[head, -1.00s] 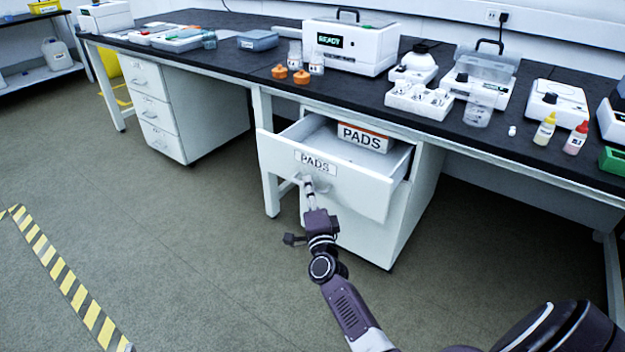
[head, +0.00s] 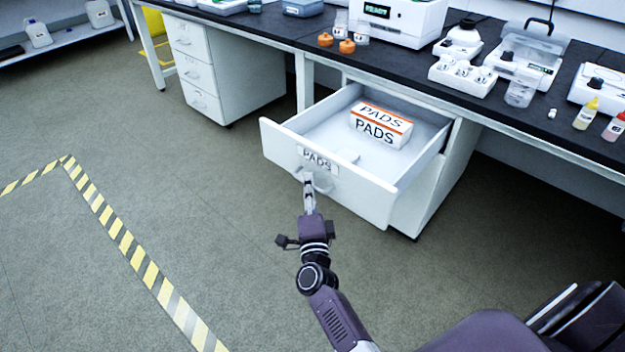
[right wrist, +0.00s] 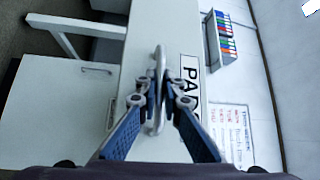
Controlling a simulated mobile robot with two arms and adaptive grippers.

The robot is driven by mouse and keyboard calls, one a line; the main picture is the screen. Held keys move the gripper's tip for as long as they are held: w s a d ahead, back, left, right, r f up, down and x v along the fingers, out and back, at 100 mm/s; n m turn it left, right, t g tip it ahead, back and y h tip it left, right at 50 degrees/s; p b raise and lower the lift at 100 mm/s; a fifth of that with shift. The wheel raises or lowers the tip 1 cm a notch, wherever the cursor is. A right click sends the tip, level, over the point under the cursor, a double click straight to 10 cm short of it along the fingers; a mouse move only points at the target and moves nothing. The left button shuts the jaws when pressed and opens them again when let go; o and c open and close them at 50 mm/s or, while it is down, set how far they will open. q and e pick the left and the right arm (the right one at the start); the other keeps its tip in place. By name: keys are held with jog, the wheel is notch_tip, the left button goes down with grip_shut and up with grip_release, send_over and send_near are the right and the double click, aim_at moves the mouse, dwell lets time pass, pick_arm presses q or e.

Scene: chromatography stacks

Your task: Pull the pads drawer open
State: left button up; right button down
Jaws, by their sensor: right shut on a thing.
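The pads drawer (head: 355,192) is a white drawer under the bench, standing well open, with a PADS label on its front. Inside it sits a white and orange box marked PADS (head: 380,125). A small pale round item lies near the drawer's front wall. My right gripper (head: 308,182) is at the drawer front and shut on the drawer handle (head: 323,184). The right wrist view shows its fingers (right wrist: 157,88) closed around the bar handle (right wrist: 158,115), beside the PADS label (right wrist: 190,95). My left gripper is in no view.
The black bench top (head: 400,75) above carries instruments, bottles and a white vial block (head: 462,76). A second white drawer cabinet (head: 200,75) stands to the left. The floor in front is clear, with yellow-striped tape (head: 130,250) at left.

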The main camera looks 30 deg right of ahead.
dwell(0.3)
jog(key=c, duration=2.1)
grip_release()
jog(key=v, duration=0.7)
jog(key=shift+s, duration=0.3)
